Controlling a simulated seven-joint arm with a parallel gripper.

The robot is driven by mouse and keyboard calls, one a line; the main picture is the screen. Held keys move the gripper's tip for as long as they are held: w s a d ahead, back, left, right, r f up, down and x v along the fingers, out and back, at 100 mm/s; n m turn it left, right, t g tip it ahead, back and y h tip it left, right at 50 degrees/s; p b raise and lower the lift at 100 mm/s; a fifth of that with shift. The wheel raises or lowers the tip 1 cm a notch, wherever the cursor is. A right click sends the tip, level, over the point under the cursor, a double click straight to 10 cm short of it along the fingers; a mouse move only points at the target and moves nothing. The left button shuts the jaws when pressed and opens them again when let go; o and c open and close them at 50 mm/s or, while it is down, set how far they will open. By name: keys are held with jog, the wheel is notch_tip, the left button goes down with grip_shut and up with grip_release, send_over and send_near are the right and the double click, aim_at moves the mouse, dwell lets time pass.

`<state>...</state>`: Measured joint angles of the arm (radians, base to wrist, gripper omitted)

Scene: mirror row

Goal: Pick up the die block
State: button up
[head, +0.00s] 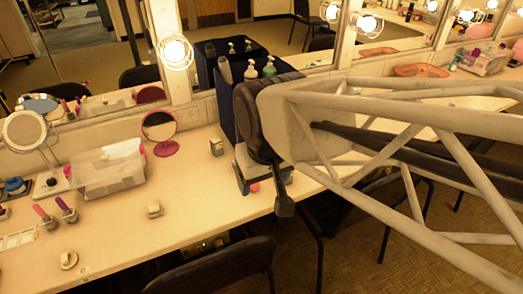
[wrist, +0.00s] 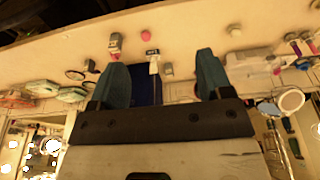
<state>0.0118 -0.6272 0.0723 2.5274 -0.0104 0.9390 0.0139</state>
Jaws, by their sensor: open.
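I cannot tell for sure which block is the die block. A small cream block (head: 153,209) sits alone near the middle of the counter in the head view. It seems to show at the upper right in the wrist view (wrist: 235,30). A small grey-white block with dark marks (head: 217,147) stands further back, left of my gripper (head: 264,198). It seems to show between the fingers in the wrist view (wrist: 152,53). My gripper is open, with nothing between its fingers, above the counter's right part. My arm hides some of the counter there.
The counter (head: 110,235) runs along mirrors. A clear bin (head: 108,170), a pink round mirror (head: 160,133) and a dark blue organizer (head: 215,80) line its back. A pink ball (head: 254,187) lies near my gripper. A chair (head: 225,268) stands in front.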

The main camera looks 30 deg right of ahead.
jog(key=w+d+f+g, duration=0.1)
jog(key=w+d+f, duration=0.35)
jog(key=w, duration=0.35)
jog(key=w+d+f, duration=0.4)
jog(key=w+d, duration=0.1)
jog(key=w, duration=0.3)
jog(key=shift+m+g, duration=0.3)
jog(key=shift+g, duration=0.5)
jog(key=w+d+f, duration=0.3)
jog(key=d+f, duration=0.1)
jog(key=f, duration=0.1)
jog(key=w+d+f, duration=0.3)
jog(key=d+f, duration=0.1)
jog(key=w+d+f, duration=0.2)
jog(key=d+f, duration=0.2)
jog(key=f, duration=0.1)
jog(key=shift+w+d+f, duration=0.1)
jog(key=shift+w+f, duration=0.25)
jog(key=shift+w, duration=0.05)
jog(key=shift+d+f, duration=0.2)
jog(key=shift+f, duration=0.05)
jog(key=shift+f, duration=0.1)
jog(key=shift+w+f, duration=0.1)
jog(key=shift+f, duration=1.1)
jog(key=shift+f, duration=0.1)
jog(key=shift+f, duration=2.5)
